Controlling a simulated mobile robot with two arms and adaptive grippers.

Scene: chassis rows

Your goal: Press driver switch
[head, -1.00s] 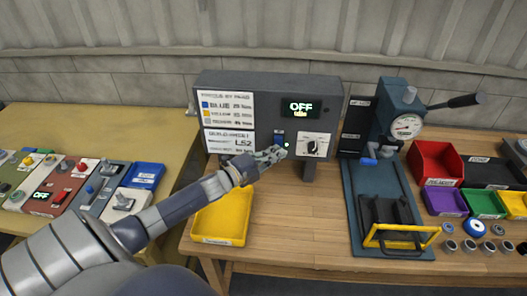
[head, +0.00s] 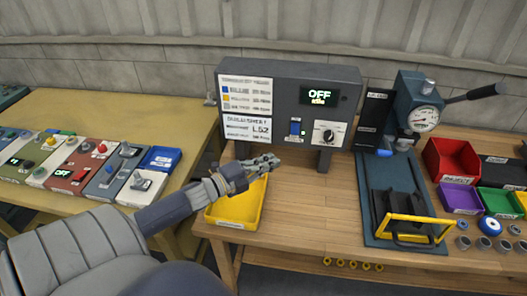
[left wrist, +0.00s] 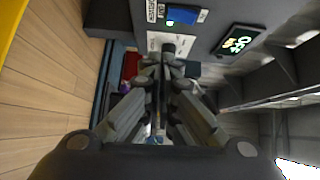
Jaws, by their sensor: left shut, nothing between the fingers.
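The dark grey driver box (head: 290,75) stands at the back of the right bench. Its blue switch (head: 295,128) sits on the front panel, below a green display (head: 319,96) reading OFF. In the left wrist view the blue switch (left wrist: 183,15) and the lit display (left wrist: 238,42) are at the top. My left gripper (head: 276,161) is shut and empty, below and left of the switch, apart from the panel and over the yellow tray's back edge. The left gripper's fingers (left wrist: 160,85) fill the middle of the wrist view. My right gripper is not in view.
The yellow tray (head: 238,206) lies below the gripper. A press with a gauge (head: 412,110) and a blue-grey base stands right. Colored bins are farther right. The left table (head: 90,120) holds several control panels.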

